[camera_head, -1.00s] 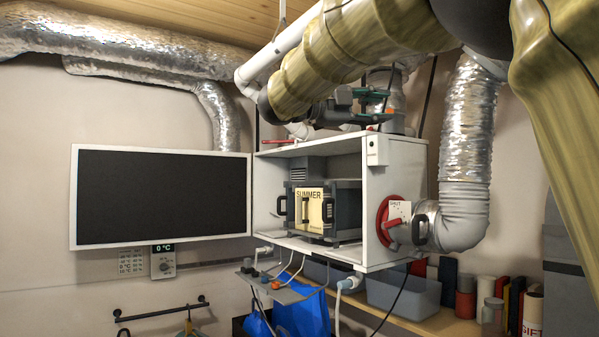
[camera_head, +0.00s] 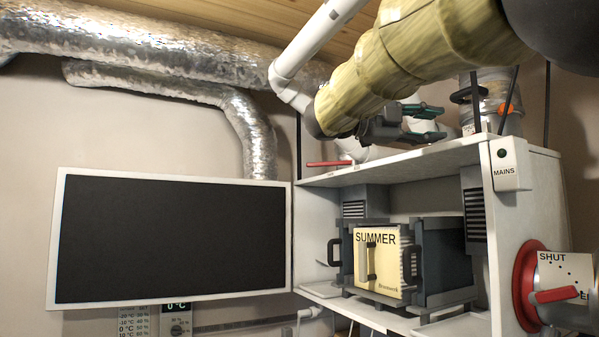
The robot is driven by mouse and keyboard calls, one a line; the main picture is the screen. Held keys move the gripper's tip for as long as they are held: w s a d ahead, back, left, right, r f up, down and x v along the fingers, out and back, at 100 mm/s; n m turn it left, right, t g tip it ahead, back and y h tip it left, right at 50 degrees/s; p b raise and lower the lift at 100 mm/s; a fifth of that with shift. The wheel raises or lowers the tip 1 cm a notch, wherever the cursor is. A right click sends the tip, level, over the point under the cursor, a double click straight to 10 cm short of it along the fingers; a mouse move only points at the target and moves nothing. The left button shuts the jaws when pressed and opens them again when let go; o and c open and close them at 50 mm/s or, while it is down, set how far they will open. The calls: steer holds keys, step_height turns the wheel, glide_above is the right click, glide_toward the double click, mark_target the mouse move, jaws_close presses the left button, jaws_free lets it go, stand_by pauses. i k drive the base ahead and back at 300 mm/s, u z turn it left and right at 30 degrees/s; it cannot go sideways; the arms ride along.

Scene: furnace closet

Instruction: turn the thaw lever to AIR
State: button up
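A red lever (camera_head: 330,164) lies flat along the top front edge of the white cabinet (camera_head: 420,158), near its left end. Small labels sit by it, too small to read, so I cannot tell which setting it points to. My gripper (camera_head: 438,123) hangs above the cabinet top, to the right of the red lever and apart from it. Its two teal-tipped fingers are spread with nothing between them. My sleeved arm comes down from the upper right.
The cabinet holds a unit with a yellow SUMMER cassette (camera_head: 377,262). A MAINS box (camera_head: 506,165) and a red-handled SHUT valve (camera_head: 557,294) are on its right. The open dark panel (camera_head: 170,238) fills the left. A silver duct (camera_head: 250,135) and white pipe (camera_head: 312,45) hang near my arm.

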mark_target(352, 162)
steer(key=u, duration=0.3)
steer(key=i, duration=1.2)
steer(key=u, duration=0.3)
